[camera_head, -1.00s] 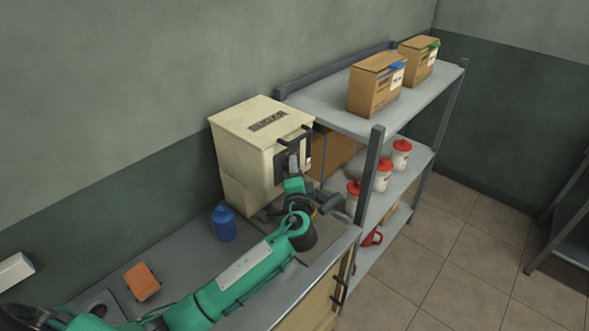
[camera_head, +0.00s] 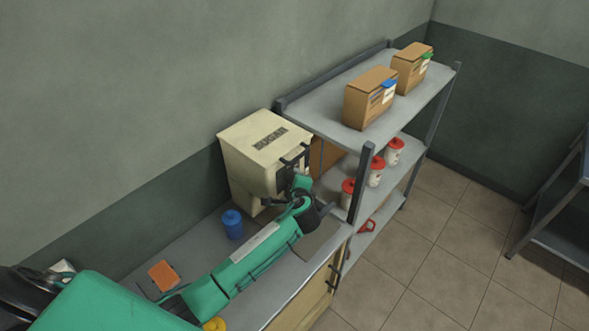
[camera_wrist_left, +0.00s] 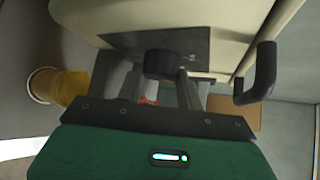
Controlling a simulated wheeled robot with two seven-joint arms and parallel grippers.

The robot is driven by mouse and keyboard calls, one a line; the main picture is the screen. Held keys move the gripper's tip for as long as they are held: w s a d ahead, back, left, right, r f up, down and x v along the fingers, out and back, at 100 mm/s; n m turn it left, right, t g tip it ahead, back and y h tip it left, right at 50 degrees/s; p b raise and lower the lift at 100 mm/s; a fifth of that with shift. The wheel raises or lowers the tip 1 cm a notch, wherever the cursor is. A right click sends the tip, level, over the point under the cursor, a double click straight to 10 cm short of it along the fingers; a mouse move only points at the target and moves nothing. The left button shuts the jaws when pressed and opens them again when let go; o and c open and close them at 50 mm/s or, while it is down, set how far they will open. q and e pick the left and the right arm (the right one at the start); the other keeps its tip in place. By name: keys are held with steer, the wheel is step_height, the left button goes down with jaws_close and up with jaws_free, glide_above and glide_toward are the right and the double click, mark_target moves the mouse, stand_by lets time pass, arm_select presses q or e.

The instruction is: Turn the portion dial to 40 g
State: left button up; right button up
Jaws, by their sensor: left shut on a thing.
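The cream dispenser machine (camera_head: 250,150) stands on the counter against the shelf, with a dark panel (camera_head: 284,178) on its front. My left arm reaches to that panel, and the wrist covers part of it in the head view. In the left wrist view, my left gripper (camera_wrist_left: 152,88) is at the machine's dark front plate (camera_wrist_left: 120,42), with a black round knob (camera_wrist_left: 160,63), seemingly the portion dial, between its fingers. The gripper is shut on this knob. The dial's scale and setting cannot be read. My right gripper is not in view.
A black handle (camera_wrist_left: 262,75) sticks out beside the gripper. A yellow container (camera_wrist_left: 68,86) shows on the other side. A blue cup (camera_head: 232,224) and an orange block (camera_head: 164,275) sit on the counter. The shelf (camera_head: 325,97) holds boxes and red-lidded jars.

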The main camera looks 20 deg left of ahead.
arm_select(q)
steer(key=shift+d+r+m+g+p, duration=0.1)
steer(key=shift+r+m+g+p, duration=0.25)
steer(key=shift+g+p, duration=0.4)
steer(key=shift+w+f+m+g+p, duration=0.1)
steer(key=shift+f+m+g+p, duration=0.1)
steer(key=shift+m+g+p, duration=0.3)
steer(key=shift+w+m+g, duration=0.1)
steer(key=shift+m+g, duration=0.55)
steer(key=shift+g, duration=0.4)
steer(key=g, duration=0.1)
steer(key=m+g+y, duration=0.1)
steer(key=shift+w+d+g, duration=0.1)
steer(key=shift+w+g, duration=0.05)
steer(key=shift+g, duration=0.15)
steer(key=m+g+y, duration=0.1)
steer(key=g, duration=0.1)
steer(key=shift+w+m+g, duration=0.1)
steer(key=shift+m+g, duration=0.3)
steer(key=shift+w+f+m+g+y, duration=0.1)
steer(key=shift+m+g+y, duration=0.5)
steer(key=shift+g, duration=0.4)
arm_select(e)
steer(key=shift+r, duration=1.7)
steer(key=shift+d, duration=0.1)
arm_select(q)
steer(key=o, duration=0.7)
